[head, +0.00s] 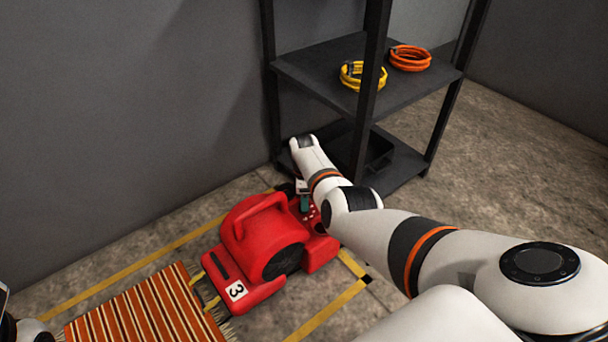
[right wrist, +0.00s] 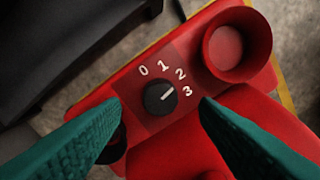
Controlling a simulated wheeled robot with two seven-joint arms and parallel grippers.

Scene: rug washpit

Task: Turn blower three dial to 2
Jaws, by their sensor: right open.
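The red blower (head: 262,243) with a "3" label stands on the floor, inside yellow floor lines. Its black dial (right wrist: 159,98) shows in the right wrist view, with marks 0, 1, 2 and 3 around its upper right side. The dial's white pointer line aims up and right, close to the 2 and slightly to the 3 side. My right gripper (right wrist: 160,106) is open, with its teal fingers on either side of the dial and apart from it. In the head view the right gripper (head: 304,203) is over the blower's panel, partly hidden by my arm. My left gripper is not visible.
A red round socket-like part (right wrist: 237,45) rises beside the dial. A dark shelf rack (head: 330,68) stands behind, with yellow (head: 362,76) and orange (head: 410,58) coils. A striped rug (head: 145,312) lies left of the blower, near the grey wall (head: 120,110).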

